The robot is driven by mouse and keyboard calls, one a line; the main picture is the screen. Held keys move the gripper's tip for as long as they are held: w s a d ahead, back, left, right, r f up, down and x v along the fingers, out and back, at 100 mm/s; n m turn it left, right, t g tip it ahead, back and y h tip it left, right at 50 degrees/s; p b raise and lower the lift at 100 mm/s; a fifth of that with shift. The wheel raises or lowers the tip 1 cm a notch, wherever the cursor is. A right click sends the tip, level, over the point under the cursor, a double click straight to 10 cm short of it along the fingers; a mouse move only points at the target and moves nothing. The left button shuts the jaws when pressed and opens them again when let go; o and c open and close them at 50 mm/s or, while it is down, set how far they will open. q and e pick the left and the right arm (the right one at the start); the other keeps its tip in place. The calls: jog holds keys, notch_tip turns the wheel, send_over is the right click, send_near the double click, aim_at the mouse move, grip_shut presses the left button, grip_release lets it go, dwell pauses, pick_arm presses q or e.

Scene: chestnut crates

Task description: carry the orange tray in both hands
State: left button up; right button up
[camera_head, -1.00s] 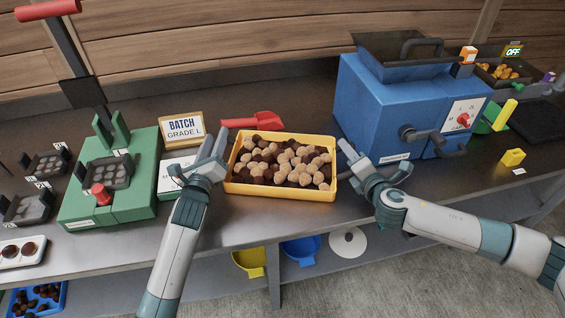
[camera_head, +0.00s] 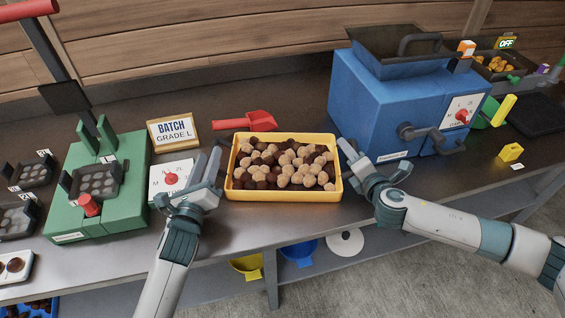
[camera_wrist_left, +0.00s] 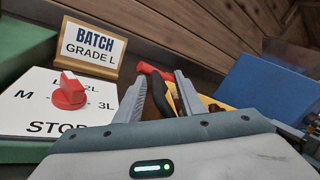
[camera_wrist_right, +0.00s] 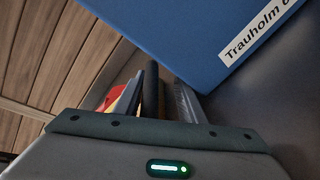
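The orange tray (camera_head: 285,197), filled with brown and tan balls, sits on the dark workbench in the middle of the head view. My right gripper (camera_head: 345,150) is by the tray's right rim. The right wrist view shows its fingers (camera_wrist_right: 158,100) parted around a dark bar that I cannot identify. I cannot tell whether either gripper touches the tray.
A blue machine (camera_head: 375,110) with a crank stands behind my right gripper. A red scoop (camera_head: 246,121) and a batch sign (camera_head: 172,132) are behind the tray. A white dial panel (camera_head: 170,180) and a green press (camera_head: 125,205) stand left. Bench front is clear before the tray.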

pick_arm(q)
jog(key=shift+s, duration=0.3)
pick_arm(e)
jog(key=shift+s+d+f, duration=0.2)
jog(key=shift+s+d, duration=0.05)
jog(key=shift+d, duration=0.05)
pick_arm(q)
jog(key=shift+a, duration=0.1)
pick_arm(e)
jog(key=shift+s+d, duration=0.1)
jog(key=shift+s, duration=0.1)
pick_arm(q)
jog(key=shift+a+f, duration=0.1)
jog(key=shift+a, duration=0.05)
pick_arm(e)
jog(key=shift+h, duration=0.4)
jog(key=s, duration=0.1)
jog(key=s+d, duration=0.1)
jog(key=s, duration=0.1)
jog(key=s+d, duration=0.1)
jog(key=shift+s+d+r, duration=0.25)
jog(key=shift+s+r, duration=0.05)
jog(key=shift+s+d+r+m, duration=0.1)
jog(key=shift+s+d+m, duration=0.25)
jog(key=shift+s, duration=0.15)
